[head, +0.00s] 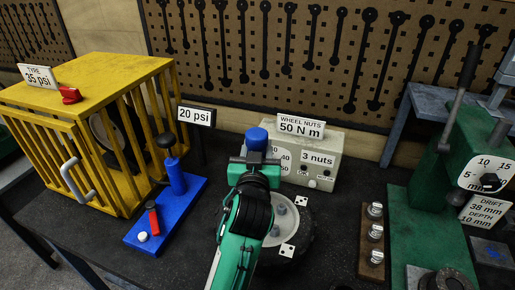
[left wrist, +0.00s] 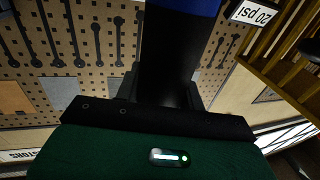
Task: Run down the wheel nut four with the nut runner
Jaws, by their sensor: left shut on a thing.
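My left gripper (head: 255,163) is shut on the nut runner, whose blue top (head: 256,139) sticks up above the fingers. In the left wrist view the runner's black body (left wrist: 168,55) stands between the fingers, with a blue part at the top edge. The wheel (head: 303,228) lies on the bench, partly behind my left arm. My right gripper is out of view.
A wheel-nuts control box (head: 318,160) reading 50 N m and 3 nuts stands behind the wheel. A wooden strip (head: 368,270) with silver nuts and a green press (head: 430,215) are to the right. A blue pump (head: 190,205) and a yellow cage (head: 110,75) are left.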

